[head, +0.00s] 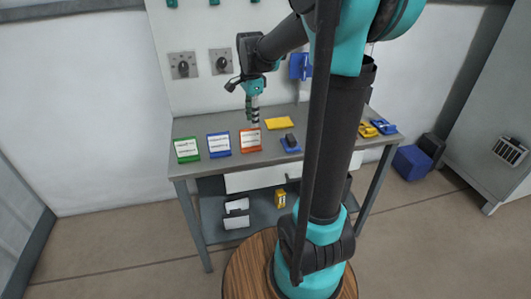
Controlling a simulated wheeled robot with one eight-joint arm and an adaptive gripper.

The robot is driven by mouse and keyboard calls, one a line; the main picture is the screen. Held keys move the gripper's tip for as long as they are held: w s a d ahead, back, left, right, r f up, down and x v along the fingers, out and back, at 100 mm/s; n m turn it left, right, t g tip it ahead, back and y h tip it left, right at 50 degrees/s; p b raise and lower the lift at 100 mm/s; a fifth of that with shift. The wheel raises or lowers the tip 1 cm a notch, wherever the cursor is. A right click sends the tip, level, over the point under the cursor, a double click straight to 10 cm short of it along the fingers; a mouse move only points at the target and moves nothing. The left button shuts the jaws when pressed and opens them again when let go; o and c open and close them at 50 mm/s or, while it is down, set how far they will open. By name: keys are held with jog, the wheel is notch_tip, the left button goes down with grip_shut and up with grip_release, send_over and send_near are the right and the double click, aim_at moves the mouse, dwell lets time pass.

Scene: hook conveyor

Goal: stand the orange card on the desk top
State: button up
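The orange card (250,143) has a white face with an orange border. It stands near the front edge of the grey desk top (195,128), leaning like the cards to its left. My gripper (255,118) points down just above and behind the top edge of the orange card. Its fingers look close together, but they are too small to show whether they are open or shut. I cannot tell whether they touch the card.
A blue card (219,146) and a green card (187,151) stand to the left. A yellow tray (279,124) and a blue item with a dark block (290,144) lie to the right. My arm crosses the desk's right part. Wall switches (183,66) are behind.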

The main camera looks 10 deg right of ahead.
jog(key=s+d+f+n+t, duration=0.1)
jog(key=s+f+n+t, duration=0.1)
jog(key=s+f+n, duration=0.4)
jog(key=s+d+f+n+t, duration=0.1)
jog(key=s+d+f+n, duration=0.1)
jog(key=s+f+n, duration=0.5)
jog(key=s+n, duration=0.3)
jog(key=s, duration=0.4)
jog(key=shift+d+f+t, duration=0.2)
jog(key=shift+f+t, duration=0.05)
jog(key=shift+t, duration=0.15)
